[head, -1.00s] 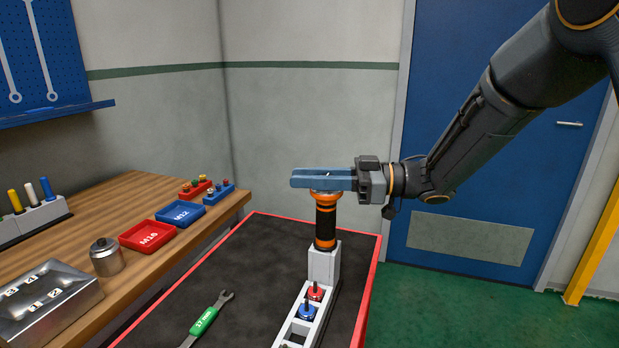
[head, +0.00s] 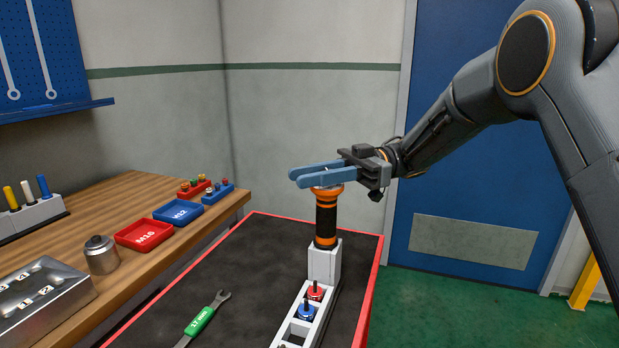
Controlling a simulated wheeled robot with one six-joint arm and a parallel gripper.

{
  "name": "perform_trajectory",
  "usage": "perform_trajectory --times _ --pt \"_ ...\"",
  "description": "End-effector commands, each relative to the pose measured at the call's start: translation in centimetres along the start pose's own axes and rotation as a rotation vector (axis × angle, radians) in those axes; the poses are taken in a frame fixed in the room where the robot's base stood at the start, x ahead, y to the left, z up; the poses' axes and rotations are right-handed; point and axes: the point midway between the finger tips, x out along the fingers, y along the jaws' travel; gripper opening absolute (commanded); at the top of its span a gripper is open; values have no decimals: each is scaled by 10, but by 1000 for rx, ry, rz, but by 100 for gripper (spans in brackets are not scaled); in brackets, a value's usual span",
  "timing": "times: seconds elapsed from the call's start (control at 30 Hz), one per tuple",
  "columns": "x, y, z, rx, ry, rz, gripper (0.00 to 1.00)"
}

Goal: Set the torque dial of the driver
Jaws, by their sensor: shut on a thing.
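The driver (head: 326,218) stands upright in a white holder (head: 324,264) on the black mat. It has a black grip with orange bands and an orange dial (head: 327,189) at its top. My gripper (head: 312,176) reaches in level from the right, its two blue fingers at the driver's top. It is shut on the dial, with the fingers on either side. The fingers cover part of the dial, and any scale on it is too small to read.
A white rack with a red piece (head: 315,292) and a blue piece (head: 306,311) runs toward me from the holder. A green-handled wrench (head: 203,320) lies to its left on the red-edged mat (head: 262,250). The wooden bench holds red (head: 144,236) and blue (head: 178,212) trays.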

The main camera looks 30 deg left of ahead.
Motion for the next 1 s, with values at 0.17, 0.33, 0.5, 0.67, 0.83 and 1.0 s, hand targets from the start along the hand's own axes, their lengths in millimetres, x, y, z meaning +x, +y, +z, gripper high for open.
perform_trajectory --times 0.17,0.33,0.5,0.67,0.83,1.0 --pt "0 0 -1 -1 1 -1 0" --pt "0 0 -1 -1 1 -1 25" --pt "0 0 -1 -1 1 0 41" --pt "0 0 0 -1 1 0 41" --pt "-7 0 0 -1 0 1 41" --pt "-34 1 2 -1 0 3 41"
